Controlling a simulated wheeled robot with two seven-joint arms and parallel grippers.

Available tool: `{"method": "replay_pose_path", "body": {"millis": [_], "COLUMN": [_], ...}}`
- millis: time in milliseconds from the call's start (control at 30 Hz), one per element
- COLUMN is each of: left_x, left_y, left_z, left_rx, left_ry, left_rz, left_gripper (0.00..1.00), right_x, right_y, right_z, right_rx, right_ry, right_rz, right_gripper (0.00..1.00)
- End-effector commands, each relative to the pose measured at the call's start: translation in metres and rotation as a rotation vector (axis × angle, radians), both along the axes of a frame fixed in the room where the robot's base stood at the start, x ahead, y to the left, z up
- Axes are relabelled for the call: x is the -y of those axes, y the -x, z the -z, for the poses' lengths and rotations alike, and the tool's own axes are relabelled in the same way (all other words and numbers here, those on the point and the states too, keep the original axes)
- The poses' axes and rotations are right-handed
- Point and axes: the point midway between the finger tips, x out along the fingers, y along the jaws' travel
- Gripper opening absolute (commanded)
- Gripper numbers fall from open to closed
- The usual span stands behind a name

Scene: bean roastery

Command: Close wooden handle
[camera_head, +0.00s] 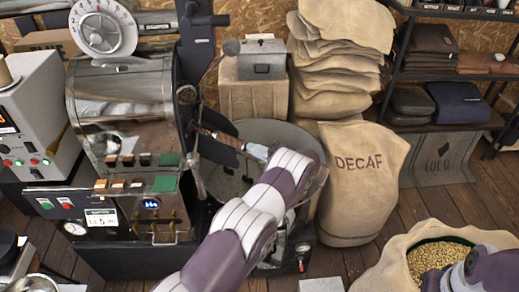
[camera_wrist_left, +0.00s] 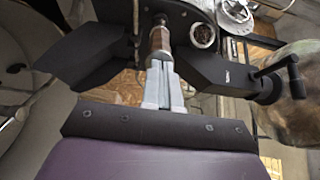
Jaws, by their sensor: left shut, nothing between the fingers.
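The wooden handle (camera_wrist_left: 160,42) shows as a short brown grip with a metal end in the left wrist view. In the head view the wooden handle (camera_head: 228,139) is at the right side of the roaster's front, partly lost among dark metal parts. My left gripper (camera_head: 244,147) reaches in from the right of the handle. In the left wrist view my left gripper (camera_wrist_left: 162,68) is shut and empty, its fingertips at the near end of the handle. I cannot tell whether they touch it. My right gripper is out of view.
The steel roaster drum (camera_head: 120,100) stands left of the handle, with a round dark cooling tray (camera_head: 280,132) behind my forearm. A DECAF sack (camera_head: 360,180) stands to the right. An open sack of beans (camera_head: 400,262) is at the lower right. Wooden floor shows between.

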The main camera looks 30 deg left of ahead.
Motion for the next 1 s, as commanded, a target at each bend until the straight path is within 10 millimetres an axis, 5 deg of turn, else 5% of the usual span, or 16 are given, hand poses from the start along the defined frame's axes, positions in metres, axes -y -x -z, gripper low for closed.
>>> {"method": "replay_pose_path", "body": {"millis": [267,700,1000], "left_x": [-0.009,-0.105,-0.113], "left_y": [-0.001,-0.003,-0.003], "left_z": [0.002,0.003,-0.002], "left_rx": [0.001,0.001,0.003], "left_ry": [-0.001,0.0,-0.002], "left_rz": [-0.001,-0.002,0.0], "left_gripper": [0.0,0.0,0.0], "right_x": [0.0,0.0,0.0], "right_y": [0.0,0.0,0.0], "right_z": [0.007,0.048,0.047], "right_rx": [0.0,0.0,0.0], "right_ry": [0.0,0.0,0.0], "right_rz": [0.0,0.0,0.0], "right_gripper": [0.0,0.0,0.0]}}
